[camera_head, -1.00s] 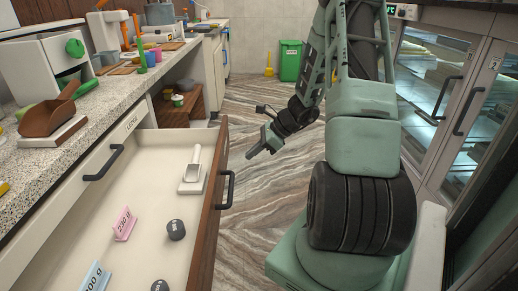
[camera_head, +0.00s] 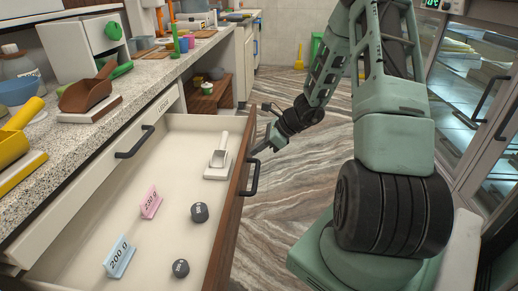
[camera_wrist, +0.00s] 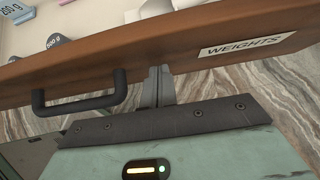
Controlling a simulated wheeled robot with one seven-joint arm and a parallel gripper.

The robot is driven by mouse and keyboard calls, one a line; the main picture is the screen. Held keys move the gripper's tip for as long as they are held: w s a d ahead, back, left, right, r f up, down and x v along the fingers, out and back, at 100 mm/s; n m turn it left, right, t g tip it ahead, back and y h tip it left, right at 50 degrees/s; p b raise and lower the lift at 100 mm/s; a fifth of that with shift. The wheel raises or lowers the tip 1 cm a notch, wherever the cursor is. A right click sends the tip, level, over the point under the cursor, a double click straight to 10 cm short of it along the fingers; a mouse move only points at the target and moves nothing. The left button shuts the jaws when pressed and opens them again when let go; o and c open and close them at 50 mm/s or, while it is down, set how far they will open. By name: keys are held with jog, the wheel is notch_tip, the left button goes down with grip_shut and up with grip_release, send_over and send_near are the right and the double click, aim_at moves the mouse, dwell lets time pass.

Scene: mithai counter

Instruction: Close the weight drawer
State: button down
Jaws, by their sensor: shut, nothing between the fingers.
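The weight drawer (camera_head: 226,226) stands pulled out, with a wooden front, a pale inside and a dark bar handle (camera_head: 251,178). In the wrist view its front (camera_wrist: 135,52) carries a WEIGHTS label (camera_wrist: 248,43), with the handle (camera_wrist: 80,104) to the left. My gripper (camera_head: 256,151) is at the far end of the drawer front, on its outer side. In the wrist view my gripper's fingers (camera_wrist: 157,80) are together and empty, between handle and label. They reach the wooden front; whether they touch it is unclear.
Glass-door cabinets (camera_head: 470,90) stand right.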

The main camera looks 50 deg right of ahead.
jog(key=w+a+p, duration=0.1)
jog(key=w+a, duration=0.5)
jog(key=w, duration=0.2)
jog(key=w+a+p, duration=0.1)
jog(key=w+a, duration=0.6)
jog(key=w, duration=0.1)
jog(key=w+a+p, duration=0.2)
jog(key=w+a, duration=0.4)
jog(key=w, duration=0.3)
jog(key=shift+a, duration=0.25)
jog(key=shift+w+a+r, duration=0.1)
jog(key=shift+r, duration=0.05)
jog(key=shift+a, duration=0.1)
